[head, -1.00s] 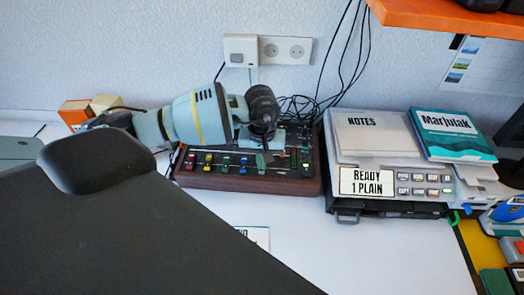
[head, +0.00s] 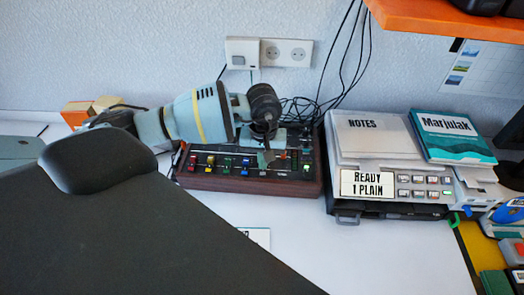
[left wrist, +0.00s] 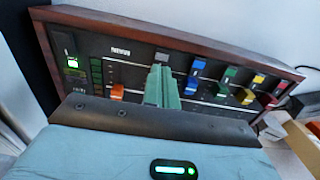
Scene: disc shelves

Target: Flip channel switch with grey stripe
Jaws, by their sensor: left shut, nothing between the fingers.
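The channel panel (head: 245,184) is a black board in a brown wooden case on the white table. It also shows in the left wrist view (left wrist: 122,68). A grey stripe (left wrist: 162,58) sits on the panel just beyond my left fingertips in that view. The switch belonging to it is hidden behind the fingers. My left gripper (head: 265,160) is shut and empty, with its tips pointing down at the panel's right half. In the wrist view its green fingers (left wrist: 160,85) stand over the grey-stripe channel; contact cannot be told. My right gripper is not in view.
Blue (left wrist: 192,80), green (left wrist: 222,88), yellow (left wrist: 245,97) and red (left wrist: 268,100) switches lie to the right of the fingers in the wrist view. An orange slider (left wrist: 117,91) is on the left. A grey printer-like machine (head: 396,150) stands right of the panel.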

